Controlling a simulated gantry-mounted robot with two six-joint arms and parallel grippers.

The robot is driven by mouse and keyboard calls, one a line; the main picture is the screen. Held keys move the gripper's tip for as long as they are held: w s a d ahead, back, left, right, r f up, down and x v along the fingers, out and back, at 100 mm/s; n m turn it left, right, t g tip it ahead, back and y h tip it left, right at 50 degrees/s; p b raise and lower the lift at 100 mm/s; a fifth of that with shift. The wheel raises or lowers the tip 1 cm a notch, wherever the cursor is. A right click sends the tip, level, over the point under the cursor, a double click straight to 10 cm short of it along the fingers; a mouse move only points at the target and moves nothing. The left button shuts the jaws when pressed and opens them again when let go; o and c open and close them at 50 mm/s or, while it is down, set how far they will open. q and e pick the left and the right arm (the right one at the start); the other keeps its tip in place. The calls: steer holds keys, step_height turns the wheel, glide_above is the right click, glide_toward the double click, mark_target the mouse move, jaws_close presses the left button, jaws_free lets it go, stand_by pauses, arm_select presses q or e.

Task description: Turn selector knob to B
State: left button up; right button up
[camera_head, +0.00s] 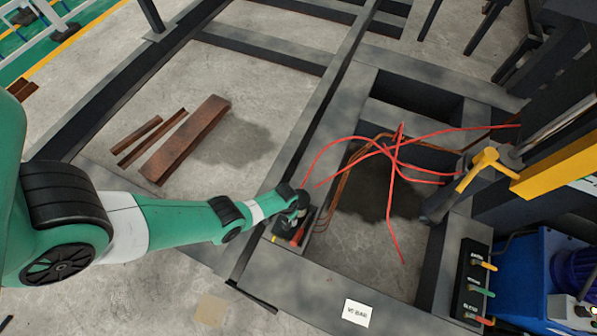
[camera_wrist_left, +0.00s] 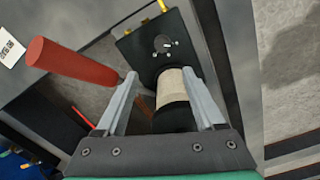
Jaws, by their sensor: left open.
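My left gripper (camera_head: 297,222) reaches in from the left over a small dark box (camera_head: 284,234) on the grey frame. In the left wrist view its two fingers (camera_wrist_left: 168,88) are apart. Between them shows a short cylinder (camera_wrist_left: 171,86), cream above and black below, that looks like the selector knob. I cannot tell whether the fingers touch it. Beyond it is a black plate (camera_wrist_left: 150,46) with a round face and small pale marks, too small to read. A red handle (camera_wrist_left: 72,62) sticks out left of the fingers. My right gripper is not in view.
Red hoses (camera_head: 385,150) cross the frame opening right of the gripper. A lever panel (camera_head: 470,285) with yellow, green and red handles stands at lower right, near a blue unit (camera_head: 525,265). A yellow T-handle (camera_head: 485,165) is above. Rusty bars (camera_head: 187,138) lie on the floor.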

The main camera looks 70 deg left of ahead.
arm_select(q)
steer(key=s+f, duration=0.2)
steer(key=b, duration=0.6)
glide_above(286, 226)
steer(key=f, duration=0.4)
steer(key=shift+w+a+f, duration=0.1)
steer(key=shift+w, duration=0.25)
steer(key=f+b, duration=0.2)
steer(key=f, duration=0.1)
steer(key=f+b, duration=0.1)
steer(key=b, duration=0.1)
steer(key=shift+s+f, duration=0.35)
steer(key=shift+s, duration=0.05)
steer(key=shift+w+f+b, duration=0.15)
steer(key=shift+f+b, duration=0.2)
steer(key=shift+f, duration=0.1)
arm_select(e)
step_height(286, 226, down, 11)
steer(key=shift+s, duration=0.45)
arm_select(q)
jaws_close()
